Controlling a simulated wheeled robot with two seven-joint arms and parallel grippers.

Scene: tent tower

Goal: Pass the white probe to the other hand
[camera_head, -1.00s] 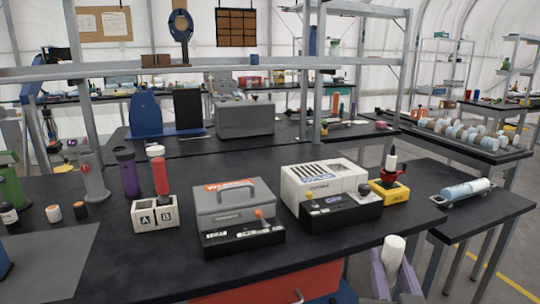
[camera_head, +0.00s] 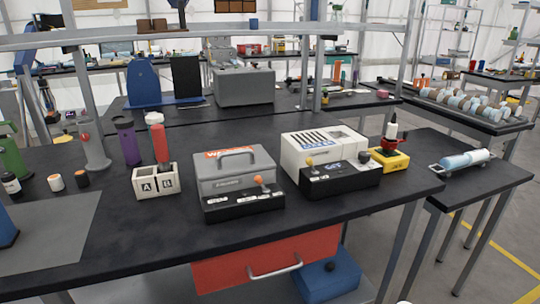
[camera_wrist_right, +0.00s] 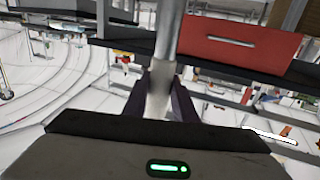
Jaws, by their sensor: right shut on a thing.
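My right gripper (camera_wrist_right: 162,98) shows in the right wrist view with its two dark purple fingers closed around the pale white probe (camera_wrist_right: 158,86). The probe sticks out ahead of the fingers; its far end is hard to separate from a grey table leg behind it. In the head view the gripper is out of the picture, and only a tiny white bit at the bottom edge, right of the middle, may be the probe's tip. My left gripper is in neither current view.
The black workbench (camera_head: 120,250) carries a white two-slot A/B holder (camera_head: 156,180), a grey box with handle (camera_head: 236,171), a white device (camera_head: 322,150) and a yellow stand (camera_head: 391,160). A red drawer (camera_head: 265,259) hangs below the bench's front edge. A glass-like cylinder (camera_head: 465,160) lies on the right table.

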